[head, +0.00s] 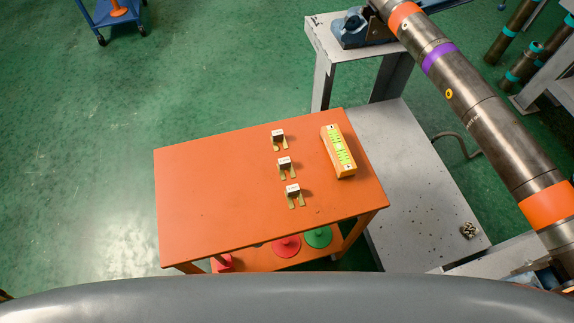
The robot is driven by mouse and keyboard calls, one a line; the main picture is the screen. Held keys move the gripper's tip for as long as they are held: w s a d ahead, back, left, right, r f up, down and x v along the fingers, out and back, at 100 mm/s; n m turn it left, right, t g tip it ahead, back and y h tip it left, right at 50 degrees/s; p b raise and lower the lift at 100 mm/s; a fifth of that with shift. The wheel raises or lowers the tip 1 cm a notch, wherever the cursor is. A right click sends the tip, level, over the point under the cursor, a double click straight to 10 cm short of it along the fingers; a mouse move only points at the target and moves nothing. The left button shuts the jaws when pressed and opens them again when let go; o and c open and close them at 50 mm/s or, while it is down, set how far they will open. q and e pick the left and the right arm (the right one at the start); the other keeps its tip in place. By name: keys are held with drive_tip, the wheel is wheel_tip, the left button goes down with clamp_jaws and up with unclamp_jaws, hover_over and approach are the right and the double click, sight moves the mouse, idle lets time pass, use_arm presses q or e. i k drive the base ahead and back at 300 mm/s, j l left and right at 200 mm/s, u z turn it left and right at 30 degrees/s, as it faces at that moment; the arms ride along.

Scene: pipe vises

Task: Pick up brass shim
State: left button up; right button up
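Three brass shims lie in a column on the orange table (210,200). The far shim (279,138), the middle shim (285,165) and the near shim (293,192) are apart from one another. Their labels are too small to read. Neither of my grippers is in the head view, and nothing touches the shims.
A yellow-orange level-like block (339,152) lies right of the shims. Red (286,246) and green (318,237) cones sit on the lower shelf. A large banded pipe (490,125) crosses above a grey bench at right. The table's left half is clear.

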sight(285, 163)
drive_tip(key=k+j+u, duration=0.1)
drive_tip(key=k+j, duration=0.15)
drive_tip(key=k+j+u, duration=0.15)
drive_tip(key=j, duration=0.3)
drive_tip(key=k+j+u, duration=0.1)
drive_tip(key=k+j, duration=0.2)
drive_tip(key=j, duration=0.1)
